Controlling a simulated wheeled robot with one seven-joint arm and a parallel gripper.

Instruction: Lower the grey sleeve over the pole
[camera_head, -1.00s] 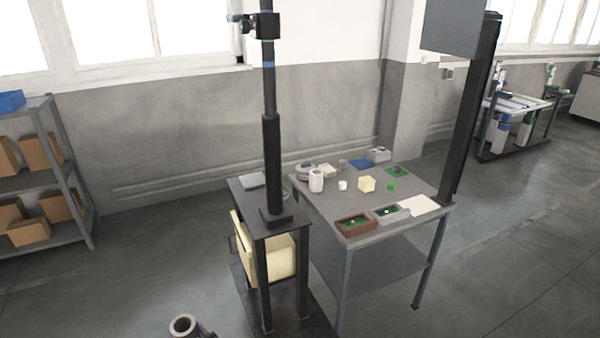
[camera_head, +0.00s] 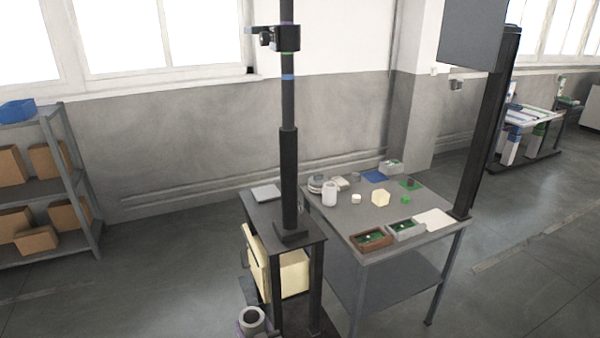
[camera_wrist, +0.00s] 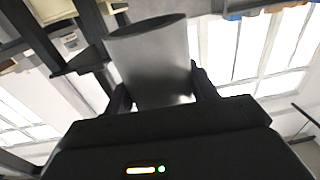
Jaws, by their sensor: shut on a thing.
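The grey sleeve (camera_head: 251,320) is a short, open-ended tube at the bottom edge of the head view. It also fills the upper middle of the wrist view (camera_wrist: 155,60). My gripper (camera_wrist: 162,88) is shut on it, one dark finger on each side. In the head view the gripper is mostly hidden below the sleeve. The dark pole (camera_head: 287,105) stands upright on a small black stand, with a thicker lower section and a blue band higher up. Its top is out of view. The sleeve is apart from the pole, nearer the camera and lower in the picture.
A black clamp (camera_head: 274,39) sticks out left from the pole. The stand (camera_head: 262,215) holds a cream bin (camera_head: 290,275) below. A grey worktable (camera_head: 345,215) with small parts adjoins on the right, with a dark screen post (camera_head: 487,130). Floor is clear on the left.

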